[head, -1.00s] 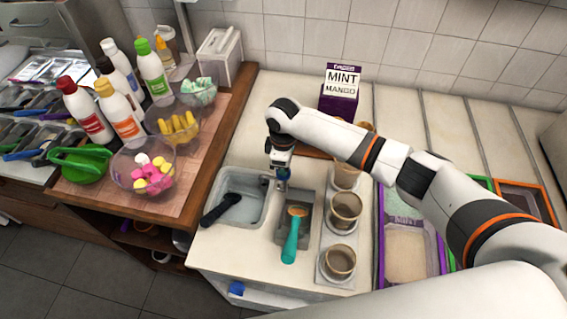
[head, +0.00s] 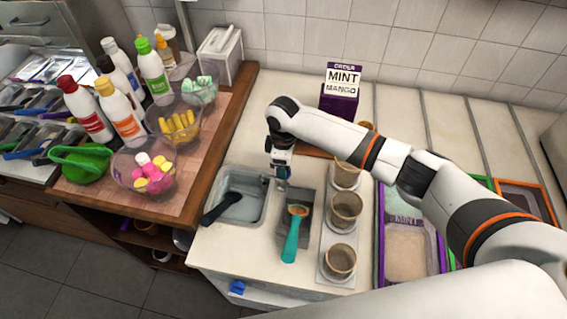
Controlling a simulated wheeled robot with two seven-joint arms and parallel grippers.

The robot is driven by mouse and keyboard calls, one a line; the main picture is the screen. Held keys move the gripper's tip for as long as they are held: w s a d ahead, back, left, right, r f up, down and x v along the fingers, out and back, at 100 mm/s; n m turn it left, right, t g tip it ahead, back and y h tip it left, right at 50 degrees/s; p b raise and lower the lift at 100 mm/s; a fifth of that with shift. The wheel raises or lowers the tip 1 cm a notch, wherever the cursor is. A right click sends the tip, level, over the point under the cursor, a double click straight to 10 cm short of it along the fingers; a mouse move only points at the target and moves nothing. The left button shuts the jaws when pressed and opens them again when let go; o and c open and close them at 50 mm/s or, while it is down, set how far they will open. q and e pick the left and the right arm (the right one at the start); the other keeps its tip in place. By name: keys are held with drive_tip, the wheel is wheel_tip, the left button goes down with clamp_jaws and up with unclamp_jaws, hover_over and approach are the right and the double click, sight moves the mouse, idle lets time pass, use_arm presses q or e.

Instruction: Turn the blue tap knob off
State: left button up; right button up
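My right gripper (head: 282,176) points down at the back right edge of the small sink (head: 238,206), beside the metal tap (head: 266,180). A small blue patch shows at its fingertips; it may be the blue tap knob, but it is too small and too covered to be sure. I cannot tell whether the fingers are open or shut, or whether they touch the knob. My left gripper is not in view.
A teal scoop (head: 291,240) rests in a grey well right of the sink. A black-handled tool (head: 221,208) leans in the sink. Cups (head: 340,261) stand in a holder further right. A blue object (head: 237,287) is on the counter's front face. A purple mint-mango box (head: 340,94) stands behind.

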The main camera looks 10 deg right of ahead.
wheel_tip(320, 180, up, 12)
drive_tip(key=b, duration=0.3)
drive_tip(key=shift+f, duration=0.1)
idle(0.4)
